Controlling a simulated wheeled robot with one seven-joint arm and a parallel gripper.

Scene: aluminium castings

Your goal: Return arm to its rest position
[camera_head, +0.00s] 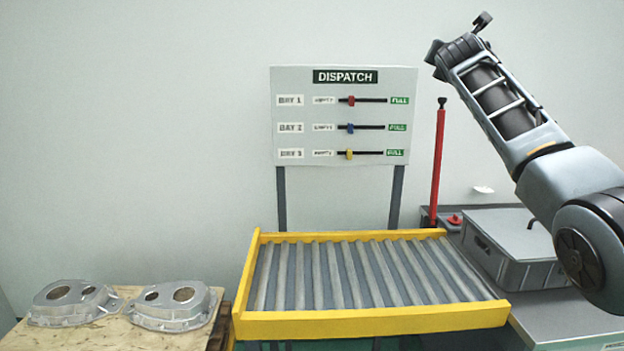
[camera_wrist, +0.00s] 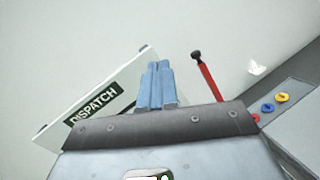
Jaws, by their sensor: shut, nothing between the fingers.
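My arm rises at the right of the head view, bent at a large dark joint, with its forearm slanting up and to the left. Its far end is high, to the right of the dispatch board and clear of everything around it. In the wrist view my gripper (camera_wrist: 158,68) shows as two blue fingers close together, shut with nothing between them. The white dispatch board (camera_head: 345,115) stands behind the roller table; part of it also shows at the left of the wrist view (camera_wrist: 118,90).
A yellow-framed roller table (camera_head: 370,321) stands empty in the middle. Two metal castings, one left (camera_head: 72,303) and one right (camera_head: 170,306), lie on a wooden surface. A red post (camera_head: 438,165) stands near my arm. A lidded grey crate (camera_head: 520,268) is below it.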

